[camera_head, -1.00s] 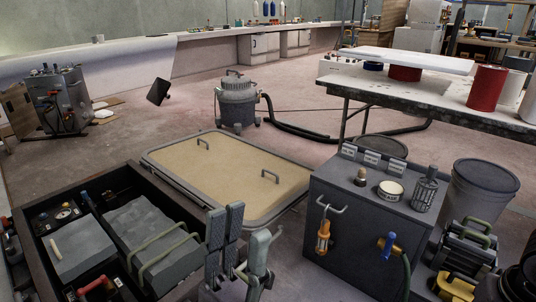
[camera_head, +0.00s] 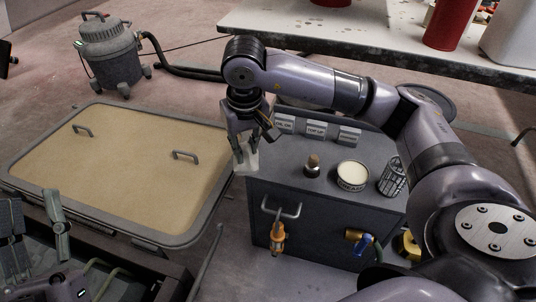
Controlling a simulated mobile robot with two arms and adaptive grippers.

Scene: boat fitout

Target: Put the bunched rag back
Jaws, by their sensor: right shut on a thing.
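My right gripper (camera_head: 245,158) is at the near left corner of the dark grey cabinet (camera_head: 318,205), at about the height of its top. It is shut on a small pale cloth-like bundle, which looks like the bunched rag (camera_head: 250,167). The fingers hide part of the bundle, and I cannot tell whether it touches the cabinet. My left gripper (camera_head: 38,225) is at the lower left, its fingers pointing up and spread apart, with nothing seen between them.
The cabinet top carries three labelled blocks (camera_head: 316,130), a small stoppered bottle (camera_head: 313,168), a round tin (camera_head: 352,175) and a caged lamp (camera_head: 393,177). A tan hatch (camera_head: 120,160) lies left. A vacuum (camera_head: 110,55) and a workbench (camera_head: 300,32) stand behind.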

